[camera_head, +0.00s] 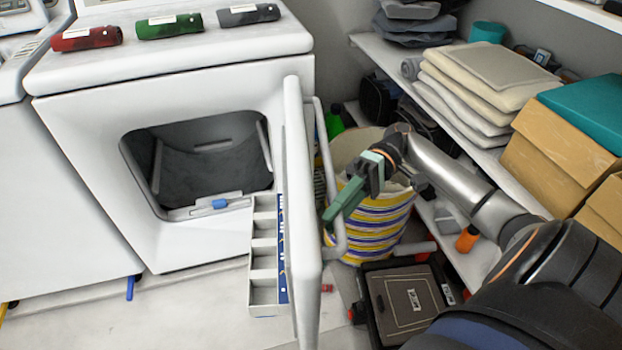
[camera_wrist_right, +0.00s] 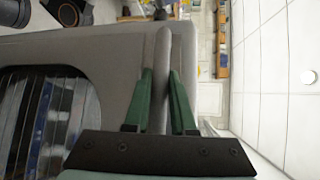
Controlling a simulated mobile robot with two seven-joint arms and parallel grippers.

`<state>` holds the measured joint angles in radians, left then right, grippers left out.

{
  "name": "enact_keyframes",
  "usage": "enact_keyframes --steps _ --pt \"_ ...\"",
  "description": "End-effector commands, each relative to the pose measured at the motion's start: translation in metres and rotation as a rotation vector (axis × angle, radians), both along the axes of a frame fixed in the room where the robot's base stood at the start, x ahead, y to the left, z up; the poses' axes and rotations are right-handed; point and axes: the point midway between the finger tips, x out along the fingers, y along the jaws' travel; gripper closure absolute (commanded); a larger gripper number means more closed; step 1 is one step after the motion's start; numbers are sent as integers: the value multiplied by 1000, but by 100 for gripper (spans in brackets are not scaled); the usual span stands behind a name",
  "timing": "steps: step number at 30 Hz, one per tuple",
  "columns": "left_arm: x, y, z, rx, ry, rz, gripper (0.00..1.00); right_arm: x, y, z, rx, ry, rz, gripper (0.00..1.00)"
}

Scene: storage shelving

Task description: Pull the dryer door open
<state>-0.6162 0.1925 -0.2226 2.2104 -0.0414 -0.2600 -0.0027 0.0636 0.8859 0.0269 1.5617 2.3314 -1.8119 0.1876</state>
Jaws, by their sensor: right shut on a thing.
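The dryer (camera_head: 180,90) is white and stands at the left, with its dark drum opening (camera_head: 205,165) exposed. Its door (camera_head: 300,200) is swung well out and shows nearly edge-on in the head view. My right gripper (camera_head: 328,218) has green fingers and reaches the door from the right side. The fingertips are partly hidden by the door in the head view. My left gripper is not in view.
A striped basket (camera_head: 375,222) and a dark case (camera_head: 405,300) stand right of the door. A compartmented tray (camera_head: 263,255) is partly behind it. Shelves (camera_head: 450,120) with folded cloths and boxes line the right.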

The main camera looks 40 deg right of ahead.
Motion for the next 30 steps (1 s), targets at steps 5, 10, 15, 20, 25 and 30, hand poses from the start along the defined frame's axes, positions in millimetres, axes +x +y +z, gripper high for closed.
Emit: enact_keyframes --steps 5,10,15,20,25,30 --pt "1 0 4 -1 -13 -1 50 -4 -11 1 1 -2 23 100" --pt "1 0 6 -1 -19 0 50 -5 -13 1 1 -2 28 100" --pt "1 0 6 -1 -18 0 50 -5 -13 1 1 -2 28 100" --pt "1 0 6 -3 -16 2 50 -5 -13 1 1 -2 28 67" --pt "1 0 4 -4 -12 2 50 -5 -13 0 1 -1 28 48" --pt "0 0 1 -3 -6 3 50 -5 -13 0 0 0 28 47"
